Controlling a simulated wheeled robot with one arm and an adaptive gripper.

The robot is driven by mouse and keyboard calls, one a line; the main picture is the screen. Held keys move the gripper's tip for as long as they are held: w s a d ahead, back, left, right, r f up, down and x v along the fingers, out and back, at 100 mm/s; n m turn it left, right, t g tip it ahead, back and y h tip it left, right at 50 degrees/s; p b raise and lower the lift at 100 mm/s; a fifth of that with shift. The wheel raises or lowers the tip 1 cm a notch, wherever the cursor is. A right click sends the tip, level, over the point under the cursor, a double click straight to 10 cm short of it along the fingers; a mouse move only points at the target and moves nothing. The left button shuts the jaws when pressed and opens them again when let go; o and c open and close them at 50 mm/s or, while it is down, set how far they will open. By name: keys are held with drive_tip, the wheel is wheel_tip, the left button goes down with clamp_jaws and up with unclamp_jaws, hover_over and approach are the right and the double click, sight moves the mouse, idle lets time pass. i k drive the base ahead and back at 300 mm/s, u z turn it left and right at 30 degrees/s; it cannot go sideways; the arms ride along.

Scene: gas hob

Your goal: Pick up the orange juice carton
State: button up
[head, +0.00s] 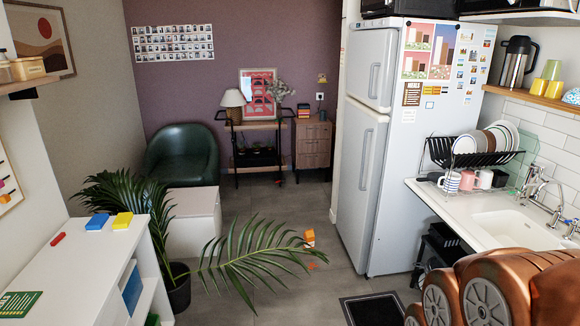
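A small orange and white box (309,238), which looks like the orange juice carton, stands on the grey floor between the potted palm and the fridge. It is small in the picture, so I cannot read its label. A palm frond is close in front of it and partly overlaps that area. My copper-coloured arm fills the bottom right corner. My gripper is not in the picture, so I cannot see its fingers or whether it holds anything.
The palm (252,252) spreads its leaves low over the floor. A white fridge (368,150) and sink counter (445,205) stand at right. A white shelf unit (75,265) stands at left. A dark mat (375,308) lies in front.

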sight(309, 237)
drive_tip(key=u, duration=0.05)
drive_tip(key=i, duration=1.65)
drive_tip(key=u, duration=0.25)
drive_tip(key=i, duration=2.25)
drive_tip(key=u, duration=0.05)
